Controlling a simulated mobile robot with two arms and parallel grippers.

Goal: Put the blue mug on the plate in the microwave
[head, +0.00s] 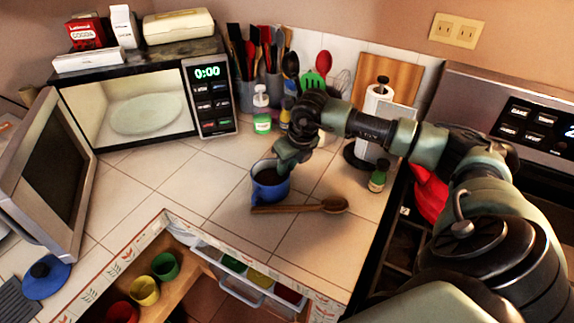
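The blue mug (268,190) stands upright on the tiled counter, with something dark inside. My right gripper (287,164) reaches down at the mug's back right rim. Its fingers overlap the rim, and I cannot tell whether they are closed on it. The microwave (218,124) stands at the back left with its door (52,175) swung open to the left. A pale round plate (147,114) lies inside it, with nothing on it. My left gripper is not in view.
A wooden spoon (300,208) lies just in front of the mug. Soap bottle (262,112), utensil holders (245,93) and paper towel roll (373,125) stand behind. A small green bottle (378,177) stands right. Counter between mug and microwave is clear. Coloured cups (165,266) sit below the front edge.

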